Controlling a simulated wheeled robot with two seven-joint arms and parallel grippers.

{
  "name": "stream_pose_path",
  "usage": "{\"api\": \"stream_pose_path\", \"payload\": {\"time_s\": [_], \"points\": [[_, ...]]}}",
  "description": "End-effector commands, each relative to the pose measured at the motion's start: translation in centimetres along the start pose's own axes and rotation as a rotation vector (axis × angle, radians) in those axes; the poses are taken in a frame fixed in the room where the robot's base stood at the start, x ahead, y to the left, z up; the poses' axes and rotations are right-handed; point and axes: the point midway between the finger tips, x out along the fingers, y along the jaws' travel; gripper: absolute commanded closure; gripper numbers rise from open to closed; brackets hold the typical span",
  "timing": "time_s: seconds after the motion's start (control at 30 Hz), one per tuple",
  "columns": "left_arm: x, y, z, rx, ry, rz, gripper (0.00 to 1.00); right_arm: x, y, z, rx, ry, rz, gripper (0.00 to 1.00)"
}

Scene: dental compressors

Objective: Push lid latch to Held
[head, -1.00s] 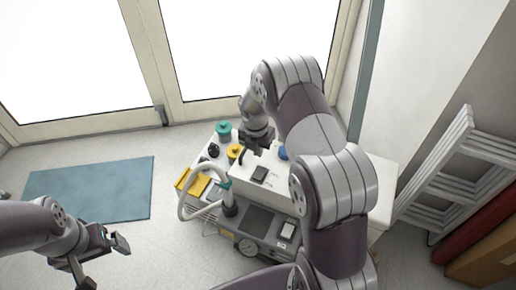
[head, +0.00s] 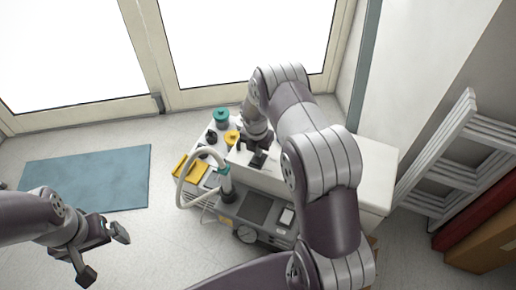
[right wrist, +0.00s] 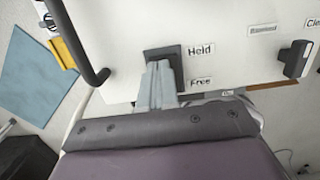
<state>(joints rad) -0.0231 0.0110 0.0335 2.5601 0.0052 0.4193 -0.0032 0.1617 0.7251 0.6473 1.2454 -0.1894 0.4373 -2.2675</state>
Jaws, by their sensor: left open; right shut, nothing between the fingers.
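The lid latch (right wrist: 165,54) is a dark square piece on the white lid (right wrist: 125,30), with the labels "Held" (right wrist: 201,50) and "Free" (right wrist: 201,83) to its right in the right wrist view. My right gripper (right wrist: 160,75) is shut and empty, its fingertips at the latch's lower part and covering some of it. I cannot tell whether they touch. In the head view the latch (head: 258,160) shows just below my right gripper (head: 252,147). My left gripper (head: 104,254) is open and empty over the floor at the left, away from the compressor unit.
A black curved handle (right wrist: 88,60) stands left of the latch. A dark switch (right wrist: 297,58) is at the right. A white ladder (head: 455,160) leans at the right.

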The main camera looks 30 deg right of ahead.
Motion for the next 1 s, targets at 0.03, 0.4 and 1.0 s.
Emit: {"api": "stream_pose_path", "payload": {"time_s": [0.03, 0.4, 1.0], "points": [[-0.2, 0.0, 0.0, 0.000, 0.001, 0.000, 0.00, 0.2, 0.0, 0.0, 0.000, 0.000, 0.000, 1.00], [-0.6, 0.0, -0.1, 0.000, 0.000, 0.000, 0.00, 0.0, -0.1, -0.6, 0.000, 0.005, -0.003, 1.00], [-1.9, 0.0, -0.2, 0.000, 0.000, 0.000, 0.00, -0.9, 0.1, -1.6, -0.001, 0.001, 0.000, 1.00]]}}
